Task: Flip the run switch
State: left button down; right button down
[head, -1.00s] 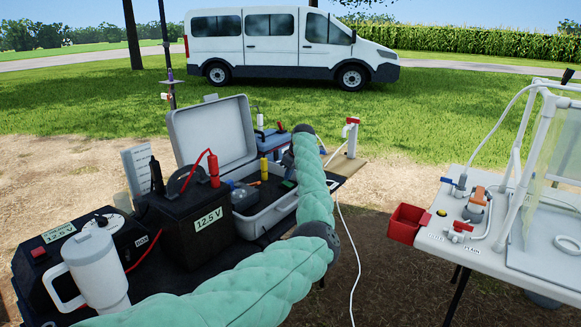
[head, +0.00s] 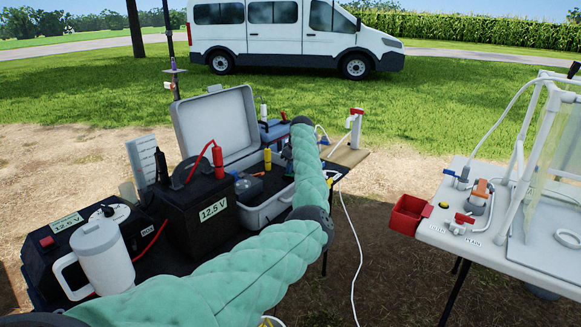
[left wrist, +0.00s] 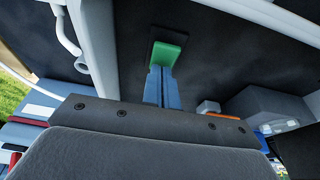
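No run switch can be picked out for certain. A red switch (head: 47,242) sits on the black unit (head: 140,232) at the far left; its marking is unreadable. In the left wrist view the blue-grey fingers of the left gripper (left wrist: 162,72) lie side by side, seemingly shut. A green block (left wrist: 168,55) shows at their tips; I cannot tell whether it belongs to the fingers. My right gripper is out of view.
A white mug (head: 103,257) and a black battery box (head: 190,207) marked 12.5 V stand left of my arm. A red-handled tap (head: 355,122) stands on the far end. A white table (head: 455,225) with valves and a red bin (head: 408,214) is at the right.

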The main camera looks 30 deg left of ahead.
pick_arm(q)
jog(key=shift+d+f, duration=0.3)
jog(key=shift+s+d+p, duration=0.1)
jog(key=shift+d+p, duration=0.45)
jog(key=shift+p, duration=0.05)
jog(key=shift+d+f, duration=0.15)
jog(key=shift+d, duration=0.1)
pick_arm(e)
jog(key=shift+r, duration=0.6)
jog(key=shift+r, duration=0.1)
